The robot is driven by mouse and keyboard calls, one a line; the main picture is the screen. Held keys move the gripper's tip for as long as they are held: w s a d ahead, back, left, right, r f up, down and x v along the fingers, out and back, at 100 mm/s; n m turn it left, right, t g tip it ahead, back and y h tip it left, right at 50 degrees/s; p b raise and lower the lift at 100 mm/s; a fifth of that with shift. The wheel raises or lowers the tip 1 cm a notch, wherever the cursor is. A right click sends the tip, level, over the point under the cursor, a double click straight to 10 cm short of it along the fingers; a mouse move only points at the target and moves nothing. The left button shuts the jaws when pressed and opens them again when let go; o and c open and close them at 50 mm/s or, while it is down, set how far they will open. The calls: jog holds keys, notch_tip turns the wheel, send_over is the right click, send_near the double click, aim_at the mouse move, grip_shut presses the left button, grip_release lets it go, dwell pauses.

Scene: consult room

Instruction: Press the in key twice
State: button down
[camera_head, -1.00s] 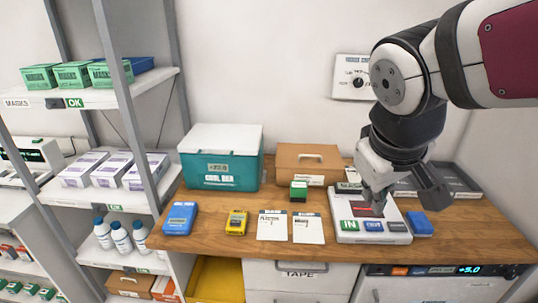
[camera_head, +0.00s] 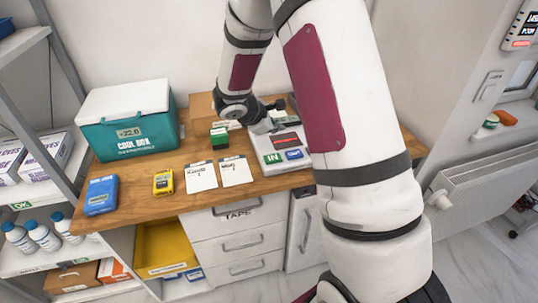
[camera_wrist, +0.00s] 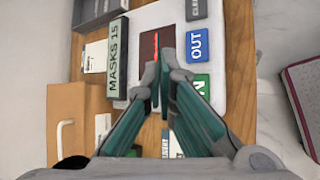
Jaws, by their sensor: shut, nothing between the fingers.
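The white keypad device (camera_head: 300,165) lies on the wooden counter, with a green IN key (camera_head: 272,158) and a blue OUT key (camera_head: 293,154) along its front edge. In the wrist view the green IN key (camera_wrist: 203,84) is partly hidden behind my fingers, and the OUT key (camera_wrist: 198,42) shows beside it. My gripper (camera_wrist: 161,62) is shut and empty, its tips over the device near the dark red display (camera_wrist: 148,48). In the head view my gripper (camera_head: 264,126) is at the device's back left. I cannot tell whether it touches anything.
A brown box (camera_wrist: 75,125) is close by.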

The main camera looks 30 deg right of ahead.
aim_at(274, 159)
jog(key=shift+f, duration=0.2)
jog(key=shift+w+f+b, duration=0.1)
jog(key=shift+f+b, duration=1.6)
jog(key=shift+f, duration=2.65)
jog(key=shift+f, duration=0.1)
jog(key=shift+f, duration=0.3)
jog(key=shift+f+b, duration=0.4)
jog(key=shift+f, duration=0.1)
jog(key=shift+r+p, duration=0.45)
jog(key=shift+r, duration=0.5)
jog(key=shift+r+p, duration=1)
jog(key=shift+r, duration=1.5)
